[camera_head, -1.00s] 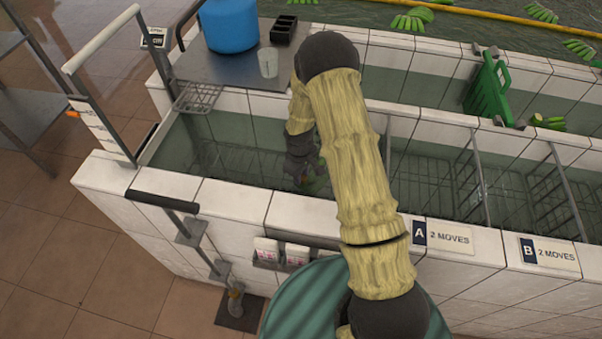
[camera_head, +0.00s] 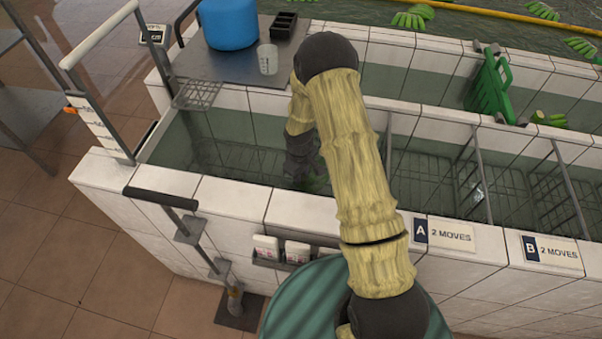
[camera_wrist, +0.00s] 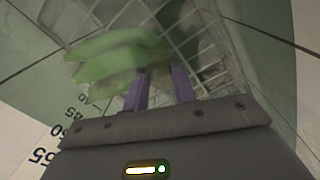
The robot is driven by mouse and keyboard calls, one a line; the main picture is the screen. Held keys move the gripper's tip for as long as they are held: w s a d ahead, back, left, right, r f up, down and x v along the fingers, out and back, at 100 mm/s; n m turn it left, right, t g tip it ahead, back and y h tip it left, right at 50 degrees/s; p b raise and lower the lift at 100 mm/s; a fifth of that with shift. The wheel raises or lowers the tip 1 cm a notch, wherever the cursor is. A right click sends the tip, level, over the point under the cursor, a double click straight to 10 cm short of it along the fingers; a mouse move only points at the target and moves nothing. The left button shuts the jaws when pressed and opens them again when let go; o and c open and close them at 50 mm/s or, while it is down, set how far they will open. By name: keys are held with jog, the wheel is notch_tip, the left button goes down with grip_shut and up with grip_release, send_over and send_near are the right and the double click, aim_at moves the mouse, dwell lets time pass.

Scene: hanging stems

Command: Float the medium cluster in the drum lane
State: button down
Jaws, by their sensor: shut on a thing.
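My gripper (camera_head: 298,178) reaches down into the left part of the front tiled trough (camera_head: 215,191), its tip low between the walls and partly hidden by my arm. In the wrist view my gripper (camera_wrist: 160,80) has its two purple fingers shut on a green cluster (camera_wrist: 112,52), which looks blurred and spreads to the left of the fingers. Only a little green of the cluster (camera_head: 318,184) shows in the head view. I cannot tell its size or whether it touches the water or floor. No part is labelled as the drum lane.
A wire rack (camera_wrist: 195,35) lies below the gripper. Wire dividers (camera_head: 483,185) stand to the right, behind signs A (camera_head: 445,234) and B (camera_head: 552,251). A blue drum (camera_head: 228,25) and a clear cup (camera_head: 268,59) stand on the back-left metal shelf. Green clusters (camera_head: 412,17) float in the rear pool.

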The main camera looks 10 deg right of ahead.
jog(key=shift+f, duration=0.15)
jog(key=c, duration=1.1)
grip_release()
jog(key=shift+o, duration=0.2)
notch_tip(320, 180, up, 17)
jog(key=b, duration=0.1)
jog(key=shift+s+a+r+b, duration=0.2)
jog(key=shift+s+a+b, duration=0.05)
jog(key=shift+a+b, duration=0.1)
notch_tip(320, 180, up, 18)
jog(key=p, duration=1.4)
jog(key=shift+f+p, duration=0.25)
jog(key=shift+p, duration=0.05)
